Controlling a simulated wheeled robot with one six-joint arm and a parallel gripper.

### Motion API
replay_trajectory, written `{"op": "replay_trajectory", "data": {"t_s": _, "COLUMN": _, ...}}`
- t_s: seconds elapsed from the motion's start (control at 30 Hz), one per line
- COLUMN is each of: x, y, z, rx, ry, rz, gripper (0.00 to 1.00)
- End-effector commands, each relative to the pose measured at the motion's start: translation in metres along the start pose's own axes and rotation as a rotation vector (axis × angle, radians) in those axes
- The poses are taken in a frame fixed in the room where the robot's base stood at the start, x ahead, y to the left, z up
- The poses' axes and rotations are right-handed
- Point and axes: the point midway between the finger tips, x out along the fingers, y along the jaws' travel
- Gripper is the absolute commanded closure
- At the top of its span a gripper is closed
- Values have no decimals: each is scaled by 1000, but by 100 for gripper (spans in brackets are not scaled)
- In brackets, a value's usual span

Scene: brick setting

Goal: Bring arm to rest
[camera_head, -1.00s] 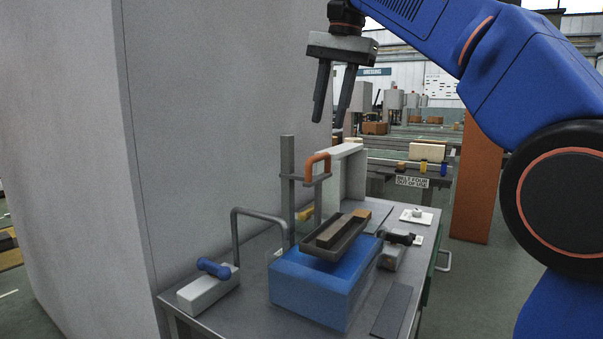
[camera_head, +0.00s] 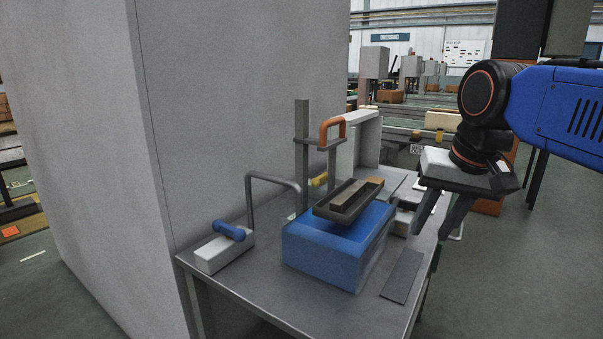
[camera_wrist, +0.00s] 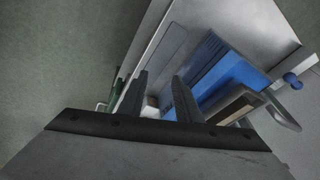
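My gripper (camera_head: 436,229) is at the right of the head view, beside the table's right edge, with its fingers pointing down. The two fingers are apart with nothing between them. In the wrist view my gripper (camera_wrist: 160,92) also shows two spread, empty fingers, with the table tilted beyond them. My arm reaches in from the right edge of the head view.
A grey metal table (camera_head: 240,295) carries a blue block (camera_head: 322,255) with a dark tray (camera_head: 330,212) on it. A white block with a blue handle (camera_head: 224,252), an orange-handled clamp (camera_head: 333,128) and a dark flat plate (camera_head: 402,276) are there too. A grey wall (camera_head: 240,100) stands left. Floor at right is clear.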

Motion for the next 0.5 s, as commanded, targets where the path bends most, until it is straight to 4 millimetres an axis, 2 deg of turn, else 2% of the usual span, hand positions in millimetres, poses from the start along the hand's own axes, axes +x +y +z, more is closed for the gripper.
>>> {"op": "replay_trajectory", "data": {"t_s": 0.03, "x": 15, "y": 13, "z": 18, "rx": -20, "ry": 10, "rz": 7, "gripper": 69}}
{"op": "replay_trajectory", "data": {"t_s": 0.3, "x": 99, "y": 68, "z": 103, "rx": -151, "ry": 65, "rz": 42, "gripper": 69}}
{"op": "replay_trajectory", "data": {"t_s": 0.4, "x": 123, "y": 82, "z": 127, "rx": -189, "ry": 79, "rz": 54, "gripper": 69}}
{"op": "replay_trajectory", "data": {"t_s": 0.5, "x": 139, "y": 91, "z": 143, "rx": -216, "ry": 88, "rz": 62, "gripper": 69}}
